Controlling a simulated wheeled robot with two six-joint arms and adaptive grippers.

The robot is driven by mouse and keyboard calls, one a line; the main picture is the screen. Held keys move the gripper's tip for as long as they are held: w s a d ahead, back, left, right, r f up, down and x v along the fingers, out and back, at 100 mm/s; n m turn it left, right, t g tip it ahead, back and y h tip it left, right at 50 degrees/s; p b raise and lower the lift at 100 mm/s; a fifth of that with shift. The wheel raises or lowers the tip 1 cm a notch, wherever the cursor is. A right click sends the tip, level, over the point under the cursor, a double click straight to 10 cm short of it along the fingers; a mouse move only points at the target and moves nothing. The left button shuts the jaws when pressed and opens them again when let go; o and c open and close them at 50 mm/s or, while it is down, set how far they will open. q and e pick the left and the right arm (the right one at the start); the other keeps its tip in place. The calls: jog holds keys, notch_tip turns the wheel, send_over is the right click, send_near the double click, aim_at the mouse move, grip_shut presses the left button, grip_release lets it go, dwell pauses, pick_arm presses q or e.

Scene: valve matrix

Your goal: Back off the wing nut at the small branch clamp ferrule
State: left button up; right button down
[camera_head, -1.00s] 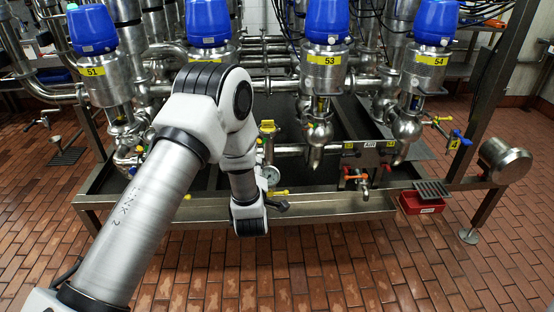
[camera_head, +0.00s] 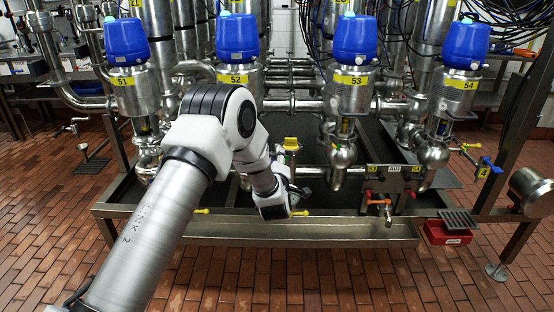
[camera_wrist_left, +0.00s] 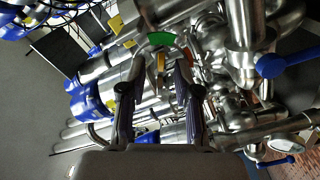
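My left gripper (camera_wrist_left: 158,85) shows in the left wrist view with its two dark fingers apart and pointing into the pipework. A rounded steel fitting with a green part (camera_wrist_left: 161,39) lies just beyond the fingertips. A small yellowish piece (camera_wrist_left: 160,62) shows in the gap between the fingers; I cannot tell whether it is the wing nut, or whether a finger touches it. In the head view my left arm reaches over the front of the skid, and the gripper is mostly hidden by my wrist. I cannot clearly make out the small branch clamp ferrule. My right gripper is in neither view.
Blue-topped valves, including valve 52 (camera_head: 237,77) and valve 53 (camera_head: 354,78), stand behind my arm. A steel tray edge (camera_head: 330,229) runs along the front. A panel with orange handles (camera_head: 378,200) and a red box (camera_head: 446,233) are at right. The brick floor in front is clear.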

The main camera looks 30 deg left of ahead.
pick_arm(q)
grip_shut()
jog(key=n+b, duration=0.8)
jog(key=b, duration=0.2)
jog(key=n+b, duration=0.7)
jog(key=b, duration=0.3)
jog(key=n+b, duration=0.8)
jog(key=b, duration=0.1)
jog(key=shift+s+r+n+b, duration=0.1)
jog(key=shift+r+n+b, duration=0.2)
jog(key=shift+b, duration=0.1)
